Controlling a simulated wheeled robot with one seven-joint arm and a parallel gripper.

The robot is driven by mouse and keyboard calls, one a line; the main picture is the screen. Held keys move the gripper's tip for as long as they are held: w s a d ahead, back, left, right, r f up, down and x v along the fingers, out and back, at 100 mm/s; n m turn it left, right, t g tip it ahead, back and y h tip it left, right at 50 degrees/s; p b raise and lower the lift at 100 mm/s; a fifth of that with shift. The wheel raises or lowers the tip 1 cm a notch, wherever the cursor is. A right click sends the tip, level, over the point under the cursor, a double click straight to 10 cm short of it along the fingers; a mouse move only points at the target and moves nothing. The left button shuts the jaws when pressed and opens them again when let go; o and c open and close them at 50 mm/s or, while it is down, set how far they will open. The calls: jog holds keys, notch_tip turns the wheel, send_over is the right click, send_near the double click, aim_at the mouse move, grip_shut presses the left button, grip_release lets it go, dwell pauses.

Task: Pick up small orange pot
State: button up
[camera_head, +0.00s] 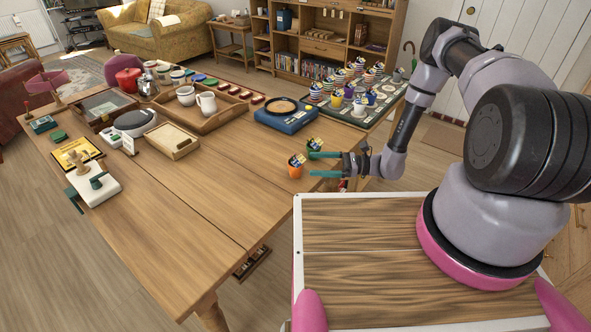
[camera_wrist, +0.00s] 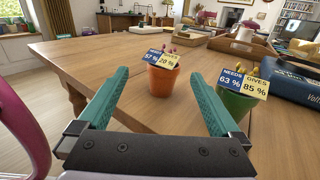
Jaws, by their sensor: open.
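The small orange pot (camera_head: 295,171) stands upright on the wooden table near its right edge. It has blue and yellow labels reading 57 % and 20 % at its rim. In the wrist view the orange pot (camera_wrist: 162,79) is ahead of my gripper (camera_wrist: 158,84), between the two green fingers and just past their tips. My gripper (camera_head: 318,165) is open and empty, with its fingers level with the pot, to its right in the head view. A green pot (camera_wrist: 238,103) with labels reading 63 % and 85 % stands close to the right finger; it also shows behind the orange pot (camera_head: 314,146).
A blue box (camera_head: 286,119) with a round dish on top lies farther back. A dark board (camera_head: 352,107) with several small striped pots is behind it. A wooden tray (camera_head: 205,120) holds a jug. The table left of the orange pot is clear.

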aim_at(294, 162)
jog(key=shift+w+a+f, duration=0.1)
jog(key=shift+w+a, duration=0.1)
jog(key=shift+a, duration=1.1)
jog(key=shift+w+a+f, duration=0.1)
jog(key=shift+w+a, duration=0.05)
jog(key=shift+a, duration=1.2)
jog(key=shift+w+a, duration=0.2)
jog(key=shift+a, duration=1.1)
jog(key=c, duration=1.6)
